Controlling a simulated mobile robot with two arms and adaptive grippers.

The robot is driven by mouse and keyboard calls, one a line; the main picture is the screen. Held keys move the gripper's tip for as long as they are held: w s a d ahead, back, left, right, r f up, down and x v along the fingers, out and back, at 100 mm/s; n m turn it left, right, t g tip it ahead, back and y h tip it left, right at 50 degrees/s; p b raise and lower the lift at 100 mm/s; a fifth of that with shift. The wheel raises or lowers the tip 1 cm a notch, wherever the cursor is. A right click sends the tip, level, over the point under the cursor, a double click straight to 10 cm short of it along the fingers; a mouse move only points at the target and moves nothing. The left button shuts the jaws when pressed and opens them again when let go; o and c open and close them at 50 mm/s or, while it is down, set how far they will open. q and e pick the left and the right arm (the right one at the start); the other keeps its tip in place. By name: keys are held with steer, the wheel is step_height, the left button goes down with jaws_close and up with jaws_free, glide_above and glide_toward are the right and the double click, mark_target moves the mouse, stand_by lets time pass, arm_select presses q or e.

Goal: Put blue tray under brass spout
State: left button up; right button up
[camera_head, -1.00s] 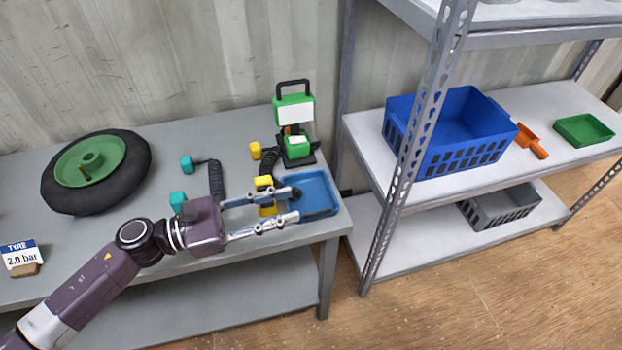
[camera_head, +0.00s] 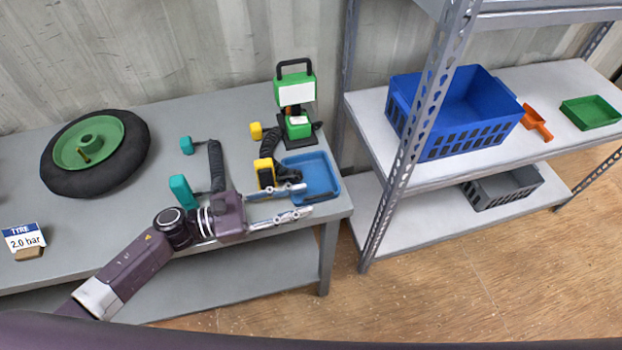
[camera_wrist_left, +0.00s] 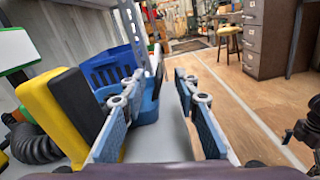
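The blue tray (camera_head: 318,168) is a shallow rectangular dish at the right end of the grey workbench. My left gripper (camera_head: 306,199) is open at the tray's front left corner, one finger over its near rim and the other in front. I cannot tell whether they touch it. In the left wrist view the fingers (camera_wrist_left: 160,82) are apart, with the tray (camera_wrist_left: 149,112) partly hidden behind the left finger. No spout shows clearly; a green device (camera_head: 297,92) behind the tray has a small orange-brown part.
Yellow-and-black (camera_head: 265,172) and teal (camera_head: 183,191) handled items stand left of the tray. A wheel (camera_head: 135,160) and tyre sign (camera_head: 23,237) are farther left. A shelf post (camera_head: 420,125) rises to the right, with a blue crate (camera_head: 410,88) on the shelf.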

arm_select(q)
steer(key=p+x, duration=0.1)
steer(key=x, duration=0.4)
steer(key=shift+w, duration=0.15)
jaws_close()
